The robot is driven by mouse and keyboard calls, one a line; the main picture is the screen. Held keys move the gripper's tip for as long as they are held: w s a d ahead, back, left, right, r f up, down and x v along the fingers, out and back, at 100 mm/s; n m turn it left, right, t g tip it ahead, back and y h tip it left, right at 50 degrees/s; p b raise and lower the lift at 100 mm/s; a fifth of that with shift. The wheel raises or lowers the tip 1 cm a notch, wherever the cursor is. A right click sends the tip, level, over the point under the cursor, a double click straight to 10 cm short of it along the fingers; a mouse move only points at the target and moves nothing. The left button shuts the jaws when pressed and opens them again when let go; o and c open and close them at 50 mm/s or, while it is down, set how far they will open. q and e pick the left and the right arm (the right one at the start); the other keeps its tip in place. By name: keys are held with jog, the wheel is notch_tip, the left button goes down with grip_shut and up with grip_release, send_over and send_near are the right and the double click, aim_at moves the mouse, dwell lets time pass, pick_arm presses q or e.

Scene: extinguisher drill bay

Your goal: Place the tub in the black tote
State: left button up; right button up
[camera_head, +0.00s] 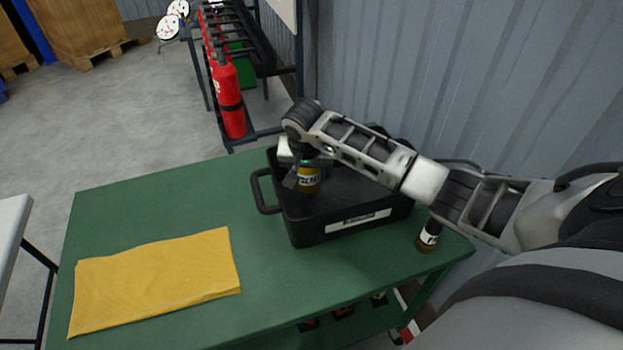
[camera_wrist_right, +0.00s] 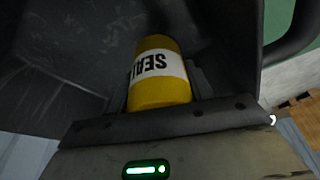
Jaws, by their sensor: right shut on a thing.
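The yellow tub (camera_head: 309,183) has a white label with dark lettering. My right gripper (camera_head: 300,178) is shut on it, inside the outline of the black tote (camera_head: 300,231) near its left end. The right wrist view shows the tub (camera_wrist_right: 158,92) against the gripper's edge, with the dark tote walls (camera_wrist_right: 225,35) around it. Whether the tub touches the tote floor I cannot tell. The tote stands on the green table with a white label on its front and a handle at its left end. My left gripper is not in view.
A folded yellow cloth (camera_head: 155,280) lies on the green table (camera_head: 250,318) at the left. A small dark-and-amber bottle (camera_head: 428,236) stands right of the tote. A rack with red extinguishers (camera_head: 228,95) stands behind. A corrugated wall (camera_head: 440,80) is close behind the tote.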

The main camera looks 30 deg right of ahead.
aim_at(308, 183)
jog(key=shift+f, duration=1.95)
jog(key=shift+f, duration=0.1)
jog(key=o, duration=1)
jog(key=shift+o, duration=0.2)
